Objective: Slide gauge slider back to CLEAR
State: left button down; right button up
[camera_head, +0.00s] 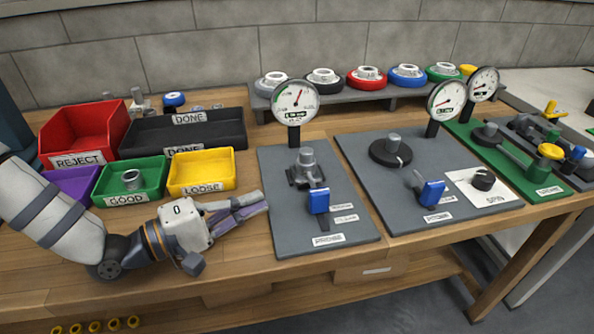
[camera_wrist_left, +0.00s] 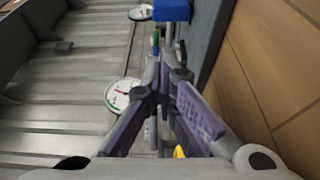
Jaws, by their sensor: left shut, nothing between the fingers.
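A blue slider handle (camera_head: 318,201) stands in a slot on the left grey board (camera_head: 276,222), in front of a dial gauge (camera_head: 296,102) on a black post. Small white labels (camera_head: 343,206) sit beside the slot, too small to read. My left gripper (camera_head: 266,201) is left of this board, its fingers shut and empty, pointing toward the blue handle but apart from it. In the left wrist view, my left gripper's purple-padded fingers (camera_wrist_left: 166,75) show, with a blue block (camera_wrist_left: 172,10) beyond them. My right gripper is not in view.
A second grey board (camera_head: 380,210) to the right carries another blue handle (camera_head: 431,192) and gauge (camera_head: 447,99). Red (camera_head: 76,130), green (camera_head: 108,190) and yellow (camera_head: 228,187) bins stand behind and left of my left gripper. Bare wood lies in front of it.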

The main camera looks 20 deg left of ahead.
aim_at(272, 214)
pick_arm(q)
jog(key=x, duration=0.2)
jog(key=b+x, duration=0.1)
jog(key=shift+d+f, duration=0.2)
jog(key=shift+d, duration=0.35)
jog(key=x, duration=0.4)
jog(key=shift+w+r+b, duration=0.1)
jog(key=shift+w+b, duration=0.1)
jog(key=shift+b, duration=0.2)
jog(key=shift+w+d+r, duration=0.15)
jog(key=shift+w+d, duration=0.1)
jog(key=shift+w, duration=0.15)
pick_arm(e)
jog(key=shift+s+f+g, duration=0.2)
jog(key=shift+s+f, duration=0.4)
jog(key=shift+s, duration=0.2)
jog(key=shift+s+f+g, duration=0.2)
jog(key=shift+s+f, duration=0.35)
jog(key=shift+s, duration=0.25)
pick_arm(q)
jog(key=shift+s, duration=0.1)
